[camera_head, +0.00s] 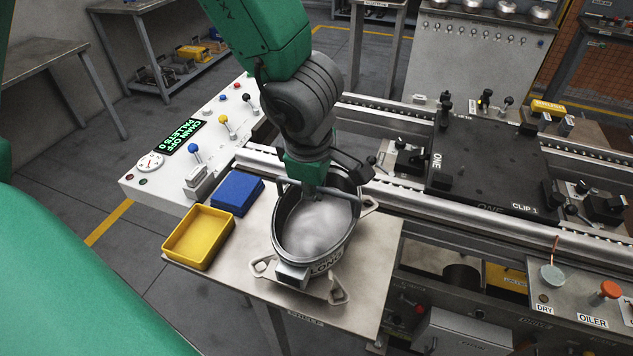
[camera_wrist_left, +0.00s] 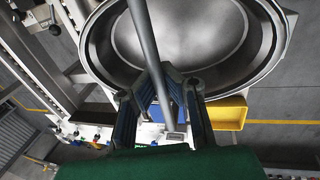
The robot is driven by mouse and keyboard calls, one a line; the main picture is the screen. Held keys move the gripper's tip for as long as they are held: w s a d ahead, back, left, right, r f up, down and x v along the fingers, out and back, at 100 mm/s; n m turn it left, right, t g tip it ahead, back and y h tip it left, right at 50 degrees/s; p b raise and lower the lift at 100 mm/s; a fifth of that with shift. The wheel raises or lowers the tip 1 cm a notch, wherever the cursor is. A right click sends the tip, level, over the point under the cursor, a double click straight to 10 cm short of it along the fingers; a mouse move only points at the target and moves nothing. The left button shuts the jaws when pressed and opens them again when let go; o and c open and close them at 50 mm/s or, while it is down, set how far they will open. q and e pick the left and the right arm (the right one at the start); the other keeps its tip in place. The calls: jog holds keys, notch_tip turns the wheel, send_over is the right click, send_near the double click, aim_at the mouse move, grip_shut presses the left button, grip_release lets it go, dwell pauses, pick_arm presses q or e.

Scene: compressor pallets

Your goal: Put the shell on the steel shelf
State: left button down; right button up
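The shell (camera_head: 315,230) is an oval grey metal bowl with a bar across its top, marked "ONE" on its front. It sits upright on a plate with looped lugs on a small steel table (camera_head: 375,275). It also fills the top of the left wrist view (camera_wrist_left: 185,35). My left gripper (camera_head: 312,197) reaches down to the bar from above. In the left wrist view its fingers (camera_wrist_left: 172,85) close in on both sides of the bar and appear to touch it. My right gripper is not in view.
A yellow tray (camera_head: 198,237) and a blue tray (camera_head: 237,192) stand left of the shell. A white control panel (camera_head: 150,185) lies behind them. A conveyor with a black pallet (camera_head: 485,165) runs at the right. A metal rack (camera_head: 190,70) with parts stands at the back left.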

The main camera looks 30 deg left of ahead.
aim_at(317, 227)
pick_arm(q)
jog(key=shift+s+b+x, duration=0.15)
jog(key=shift+b+x, duration=0.45)
jog(key=shift+x, duration=0.3)
jog(key=shift+s+b+x, duration=0.15)
jog(key=shift+b+x, duration=0.45)
jog(key=shift+x, duration=0.35)
jog(key=shift+d, duration=0.15)
jog(key=c, duration=1.7)
grip_release()
jog(key=shift+s, duration=0.15)
jog(key=p+v, duration=0.6)
jog(key=v, duration=0.6)
jog(key=shift+s, duration=0.1)
